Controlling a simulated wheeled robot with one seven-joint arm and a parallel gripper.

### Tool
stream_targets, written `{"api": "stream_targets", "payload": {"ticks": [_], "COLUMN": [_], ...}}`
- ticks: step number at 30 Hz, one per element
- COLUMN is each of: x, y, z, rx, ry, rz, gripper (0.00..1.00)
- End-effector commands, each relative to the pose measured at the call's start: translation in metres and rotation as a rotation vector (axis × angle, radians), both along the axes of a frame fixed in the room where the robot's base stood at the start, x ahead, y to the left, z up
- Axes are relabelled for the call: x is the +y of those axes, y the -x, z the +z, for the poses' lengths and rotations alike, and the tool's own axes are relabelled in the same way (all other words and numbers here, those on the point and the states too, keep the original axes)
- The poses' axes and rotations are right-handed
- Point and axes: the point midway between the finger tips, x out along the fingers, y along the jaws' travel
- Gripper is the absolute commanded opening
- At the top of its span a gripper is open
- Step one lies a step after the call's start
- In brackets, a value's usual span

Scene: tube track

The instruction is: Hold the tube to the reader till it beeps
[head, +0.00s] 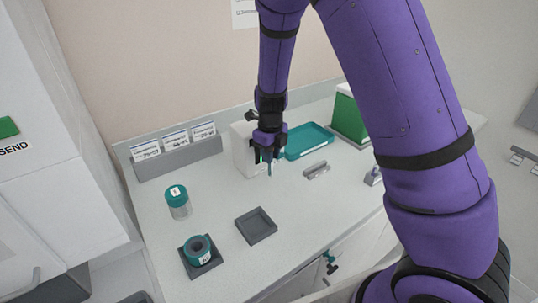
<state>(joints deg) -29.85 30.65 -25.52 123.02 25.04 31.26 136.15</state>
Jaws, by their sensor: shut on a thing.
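The rest of the tube is hidden by the fingers. A white box (243,150), which looks like the reader, stands right behind and to the left of my gripper, partly hidden by it. The tube's end is in front of the box's right side; I cannot tell whether they touch. No lit signal on the box can be made out.
A clear jar with a teal lid (177,201), a teal ring on a dark stand (201,267) and an empty grey tray (256,226) are in front. A card rack (178,157), teal tray (305,141), green box (347,117) and small grey holder (316,171) stand farther back.

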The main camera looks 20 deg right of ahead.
Motion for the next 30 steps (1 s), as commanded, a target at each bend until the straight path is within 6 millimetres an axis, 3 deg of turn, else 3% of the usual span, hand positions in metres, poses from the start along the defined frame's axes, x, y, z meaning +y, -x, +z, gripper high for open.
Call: {"api": "stream_targets", "payload": {"ticks": [18,30], "x": [-0.01,-0.011], "y": [0.036,0.04], "z": [0.037,0.04], "rx": [-0.001,0.001], "ry": [0.0,0.0], "rz": [-0.001,0.0], "gripper": [0.07,0.07]}}
